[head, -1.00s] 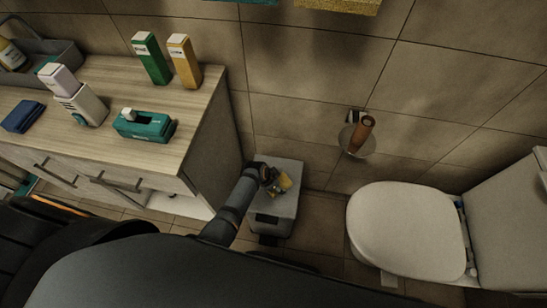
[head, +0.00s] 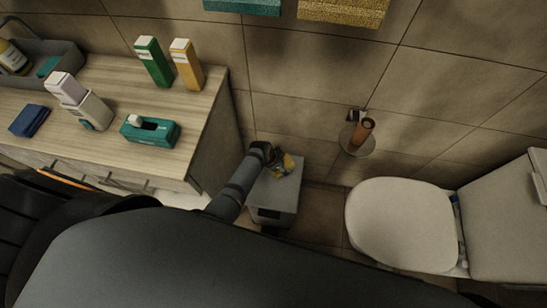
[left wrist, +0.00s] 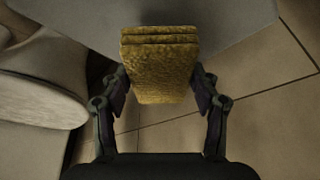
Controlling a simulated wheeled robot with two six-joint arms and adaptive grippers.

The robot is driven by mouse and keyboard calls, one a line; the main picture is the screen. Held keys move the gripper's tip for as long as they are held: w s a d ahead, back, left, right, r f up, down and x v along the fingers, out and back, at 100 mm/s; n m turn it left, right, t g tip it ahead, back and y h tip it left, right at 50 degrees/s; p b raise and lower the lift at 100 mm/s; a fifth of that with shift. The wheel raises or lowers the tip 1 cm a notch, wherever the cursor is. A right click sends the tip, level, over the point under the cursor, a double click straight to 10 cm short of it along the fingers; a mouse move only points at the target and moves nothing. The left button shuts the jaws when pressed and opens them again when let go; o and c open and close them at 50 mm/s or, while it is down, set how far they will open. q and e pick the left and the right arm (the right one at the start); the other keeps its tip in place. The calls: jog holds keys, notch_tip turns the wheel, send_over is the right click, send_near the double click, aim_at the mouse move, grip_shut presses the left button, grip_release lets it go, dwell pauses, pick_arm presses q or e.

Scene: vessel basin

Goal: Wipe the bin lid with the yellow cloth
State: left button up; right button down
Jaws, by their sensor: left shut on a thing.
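The yellow cloth (head: 289,163) is folded and is held by my left gripper (head: 277,160) at the wall-side end of the grey bin lid (head: 281,196). In the left wrist view, the cloth (left wrist: 160,75) sits between the two fingers of my left gripper (left wrist: 160,92), which is shut on it. A grey surface behind the cloth there appears to be the lid (left wrist: 235,22). I cannot tell whether the cloth touches the lid. My right gripper is not in view.
A wooden-topped cabinet (head: 205,122) stands left of the bin, with a teal tissue box (head: 160,136), bottles and cartons on it. A toilet (head: 398,222) stands to the right. A paper roll holder (head: 355,140) is on the tiled wall. Bare floor (head: 322,212) lies between bin and toilet.

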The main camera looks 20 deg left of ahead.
pick_arm(q)
notch_tip(320, 180, up, 2)
jog(key=shift+r+p, duration=0.1)
jog(key=shift+p, duration=0.6)
jog(key=shift+r+p, duration=0.55)
jog(key=shift+r, duration=0.05)
